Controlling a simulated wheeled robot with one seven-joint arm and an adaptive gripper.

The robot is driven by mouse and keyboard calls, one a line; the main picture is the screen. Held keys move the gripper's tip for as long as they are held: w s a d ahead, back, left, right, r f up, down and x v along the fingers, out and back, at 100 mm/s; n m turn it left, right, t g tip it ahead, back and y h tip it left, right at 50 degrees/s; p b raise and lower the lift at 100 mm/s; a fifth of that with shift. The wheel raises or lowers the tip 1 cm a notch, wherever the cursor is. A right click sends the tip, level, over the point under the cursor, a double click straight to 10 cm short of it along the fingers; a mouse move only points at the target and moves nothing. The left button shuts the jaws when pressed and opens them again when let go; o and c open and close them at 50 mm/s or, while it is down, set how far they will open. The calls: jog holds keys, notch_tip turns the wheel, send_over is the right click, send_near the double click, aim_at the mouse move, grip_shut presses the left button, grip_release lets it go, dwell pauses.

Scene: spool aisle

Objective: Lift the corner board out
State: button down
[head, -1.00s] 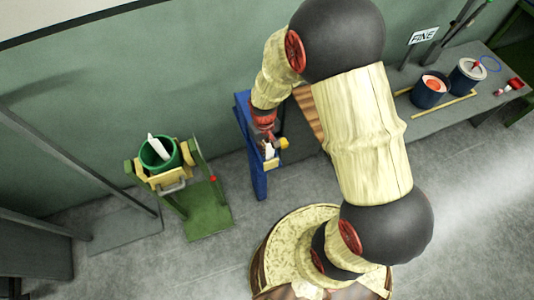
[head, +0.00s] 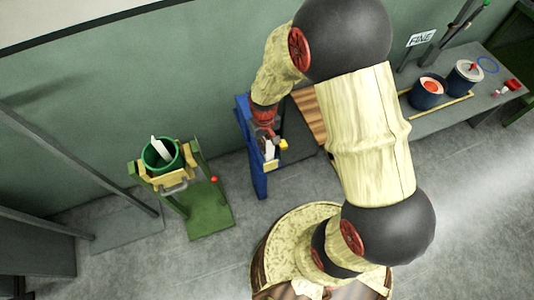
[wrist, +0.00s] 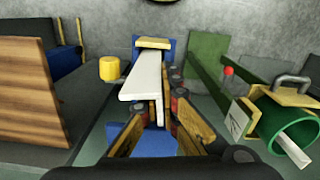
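The white corner board (wrist: 146,78) is a long L-shaped strip in the blue stand (wrist: 138,48), its near end toward me in the wrist view. In the head view the white board (head: 270,149) shows small in the blue stand (head: 258,178). My gripper (wrist: 158,114) has its wood-coloured fingers apart, one on each side of the board's near end. A gap shows beside the board's downward leg, so I see no firm hold. In the head view my gripper (head: 267,136) is over the stand, its fingers too small to read.
A yellow knob (wrist: 112,68) sticks out left of the board. A green stand (head: 210,205) to the left holds a green can (head: 152,163) with another white strip (head: 158,147) in it. A grey bench (head: 440,115) with pots is at right. Grey floor lies between the stands.

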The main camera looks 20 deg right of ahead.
aim_at(264, 139)
jog(key=shift+r+p, duration=2.7)
jog(key=shift+r, duration=1.35)
jog(key=shift+f, duration=0.1)
